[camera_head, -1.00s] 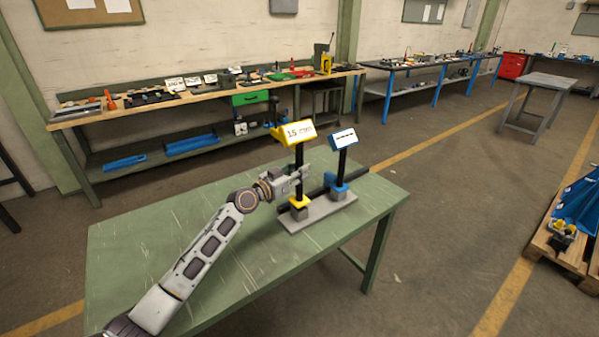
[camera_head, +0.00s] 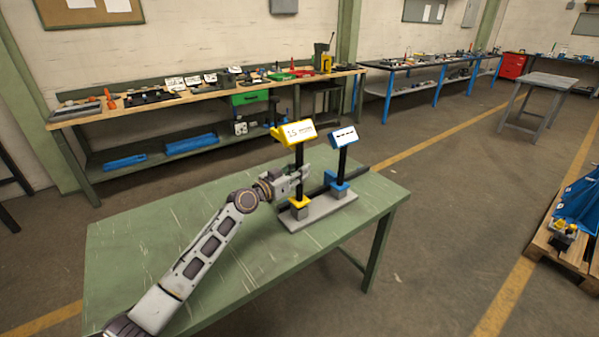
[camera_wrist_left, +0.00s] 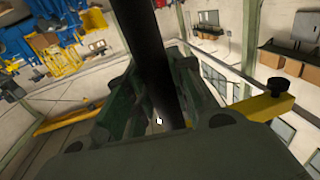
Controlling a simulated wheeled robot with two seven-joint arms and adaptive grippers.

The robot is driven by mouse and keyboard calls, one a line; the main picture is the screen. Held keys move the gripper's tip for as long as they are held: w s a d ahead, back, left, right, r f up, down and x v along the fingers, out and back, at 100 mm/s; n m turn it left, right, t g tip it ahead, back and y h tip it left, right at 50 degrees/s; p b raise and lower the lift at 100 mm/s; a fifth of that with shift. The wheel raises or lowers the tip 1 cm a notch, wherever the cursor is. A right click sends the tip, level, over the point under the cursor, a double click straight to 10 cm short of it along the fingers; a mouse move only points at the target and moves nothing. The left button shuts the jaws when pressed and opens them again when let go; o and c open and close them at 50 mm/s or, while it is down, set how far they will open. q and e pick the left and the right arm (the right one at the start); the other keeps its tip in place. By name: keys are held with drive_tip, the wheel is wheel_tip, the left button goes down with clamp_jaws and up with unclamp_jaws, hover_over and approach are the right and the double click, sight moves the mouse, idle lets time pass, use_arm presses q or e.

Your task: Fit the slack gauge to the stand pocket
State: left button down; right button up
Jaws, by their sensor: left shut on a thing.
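A gauge with a yellow-framed display and a black post (camera_head: 299,158) stands upright over the grey stand (camera_head: 318,214). Its lower end meets a yellow collar (camera_head: 299,201) on a grey block of the stand; I cannot tell how deep it sits. My left gripper (camera_head: 303,174) is shut on the black post, below the display. In the left wrist view the dark post (camera_wrist_left: 160,75) runs between the fingers. A second gauge with a blue-framed display (camera_head: 343,137) stands behind it to the right, at a blue collar (camera_head: 339,189). My right gripper is not in view.
The stand is near the right end of the green table (camera_head: 150,235), whose left part is bare apart from my arm. Workbenches with tools (camera_head: 200,92) line the wall, and a pallet is at right.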

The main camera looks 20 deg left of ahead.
use_arm(q)
drive_tip(key=shift+r, duration=0.2)
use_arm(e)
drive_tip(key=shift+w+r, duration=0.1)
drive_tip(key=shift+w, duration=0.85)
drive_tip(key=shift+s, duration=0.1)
use_arm(q)
drive_tip(key=shift+f+b, duration=0.25)
drive_tip(key=shift+b, duration=0.15)
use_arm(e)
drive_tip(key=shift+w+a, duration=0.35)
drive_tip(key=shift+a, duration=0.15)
use_arm(q)
drive_tip(key=shift+f, duration=0.1)
drive_tip(key=shift+f+b, duration=0.15)
drive_tip(key=shift+b, duration=0.15)
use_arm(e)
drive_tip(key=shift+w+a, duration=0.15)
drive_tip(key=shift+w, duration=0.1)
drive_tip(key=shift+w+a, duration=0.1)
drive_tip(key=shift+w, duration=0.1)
